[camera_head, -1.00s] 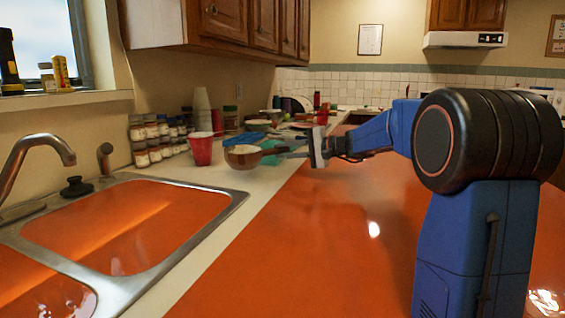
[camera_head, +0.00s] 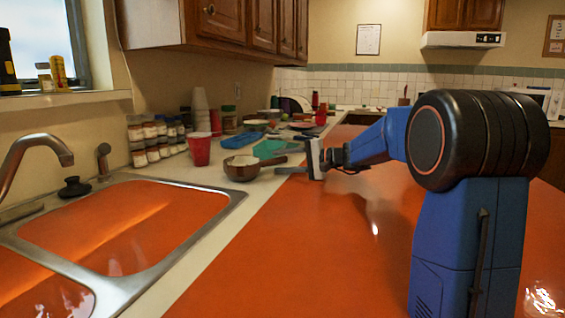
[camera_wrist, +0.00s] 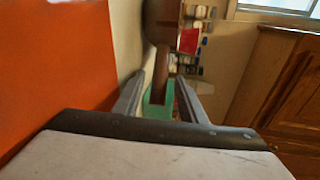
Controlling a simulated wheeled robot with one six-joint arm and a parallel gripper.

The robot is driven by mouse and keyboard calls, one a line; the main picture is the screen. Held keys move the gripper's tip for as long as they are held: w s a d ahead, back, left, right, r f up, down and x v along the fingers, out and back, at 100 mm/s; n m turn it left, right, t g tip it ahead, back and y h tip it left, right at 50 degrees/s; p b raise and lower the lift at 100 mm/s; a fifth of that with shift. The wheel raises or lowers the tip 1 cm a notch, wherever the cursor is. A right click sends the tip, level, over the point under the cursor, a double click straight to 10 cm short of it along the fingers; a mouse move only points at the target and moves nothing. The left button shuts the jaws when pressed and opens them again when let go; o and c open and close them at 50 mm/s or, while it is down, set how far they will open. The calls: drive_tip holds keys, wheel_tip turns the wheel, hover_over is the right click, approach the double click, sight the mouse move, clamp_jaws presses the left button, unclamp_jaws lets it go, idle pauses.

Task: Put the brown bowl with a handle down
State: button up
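The brown bowl with a handle (camera_head: 241,170) sits upright on the pale counter edge, just right of the red cup. Its handle (camera_head: 272,162) points right, toward my gripper. My gripper (camera_head: 280,170) is low beside the handle at the counter's front edge. In the wrist view, the bowl (camera_wrist: 160,18) is at the top and its handle (camera_wrist: 161,72) runs down between the two fingers. The fingers of my gripper (camera_wrist: 161,100) stand apart, with gaps on both sides of the handle. The contact under the bowl is small in view, but it appears to rest on the counter.
A red cup (camera_head: 200,150) stands just behind the bowl, with several spice jars (camera_head: 150,140) further left. A teal item (camera_head: 268,149) and a blue tray (camera_head: 240,140) lie behind. The sink (camera_head: 125,225) is at the front left. Bare counter (camera_head: 215,182) lies near the bowl.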

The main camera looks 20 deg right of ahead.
drive_tip(key=shift+r, duration=0.15)
drive_tip(key=v, duration=1.2)
drive_tip(key=s+a+f+n+g+h, duration=0.25)
drive_tip(key=s+a+f, duration=0.35)
drive_tip(key=s, duration=0.4)
drive_tip(key=s+a+f+n+g+h, duration=0.2)
drive_tip(key=s+a+f+g, duration=0.15)
drive_tip(key=s+a, duration=0.55)
drive_tip(key=s+d+f+n+h, duration=0.2)
drive_tip(key=s+f, duration=0.4)
drive_tip(key=s, duration=0.5)
drive_tip(key=s+d+f+n+h, duration=0.2)
drive_tip(key=s+d+f+h, duration=0.3)
drive_tip(key=s, duration=0.6)
wheel_tip(320, 180, down, 2)
drive_tip(key=shift+s+d+n, duration=0.25)
drive_tip(key=shift+s+n, duration=0.1)
drive_tip(key=shift+h, duration=0.25)
